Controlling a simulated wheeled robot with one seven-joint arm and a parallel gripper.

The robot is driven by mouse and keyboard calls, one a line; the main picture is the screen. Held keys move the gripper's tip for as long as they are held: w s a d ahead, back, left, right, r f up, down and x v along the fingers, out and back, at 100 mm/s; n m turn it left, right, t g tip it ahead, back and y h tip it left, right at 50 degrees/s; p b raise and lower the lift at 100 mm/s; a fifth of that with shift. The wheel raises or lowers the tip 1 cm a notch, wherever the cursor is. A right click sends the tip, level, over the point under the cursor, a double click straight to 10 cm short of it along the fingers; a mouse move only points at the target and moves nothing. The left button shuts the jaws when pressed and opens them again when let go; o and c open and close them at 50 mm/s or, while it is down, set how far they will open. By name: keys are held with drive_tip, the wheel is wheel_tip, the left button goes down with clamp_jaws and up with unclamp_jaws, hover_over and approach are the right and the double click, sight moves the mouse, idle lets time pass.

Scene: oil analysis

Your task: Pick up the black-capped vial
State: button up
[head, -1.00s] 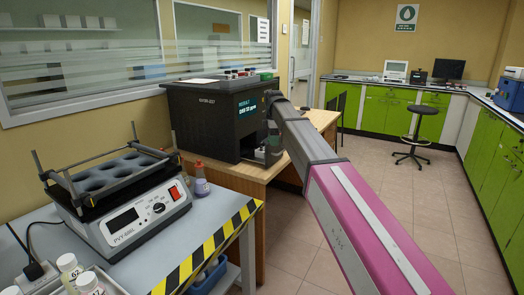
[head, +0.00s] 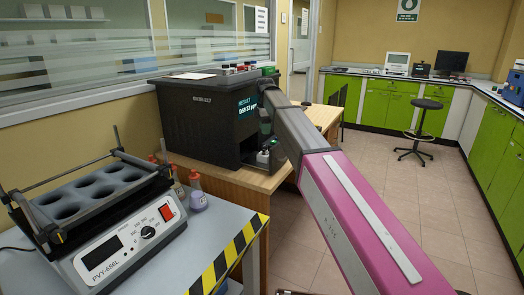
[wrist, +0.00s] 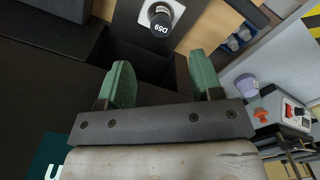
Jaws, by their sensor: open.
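The black-capped vial (wrist: 160,18) shows at the top of the wrist view, with D59 printed on its cap. It stands upright on a light plate at the opening of a black analyser. In the head view the vial (head: 263,157) is small and sits low in that opening. My gripper (wrist: 162,78) is open and empty, its two green fingers spread apart. The vial lies beyond the fingertips, roughly centred between them and touching neither. In the head view my gripper (head: 267,128) is in front of the opening, partly hidden by my own arm.
The black analyser (head: 196,125) stands on a wooden table (head: 228,183), with several capped vials (head: 236,68) on top. A shaker (head: 125,240) and a purple bottle (head: 198,195) are on the grey bench at left.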

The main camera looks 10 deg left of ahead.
sight(265, 149)
wheel_tip(265, 149, down, 11)
drive_tip(key=shift+r, duration=0.2)
drive_tip(key=c, duration=1)
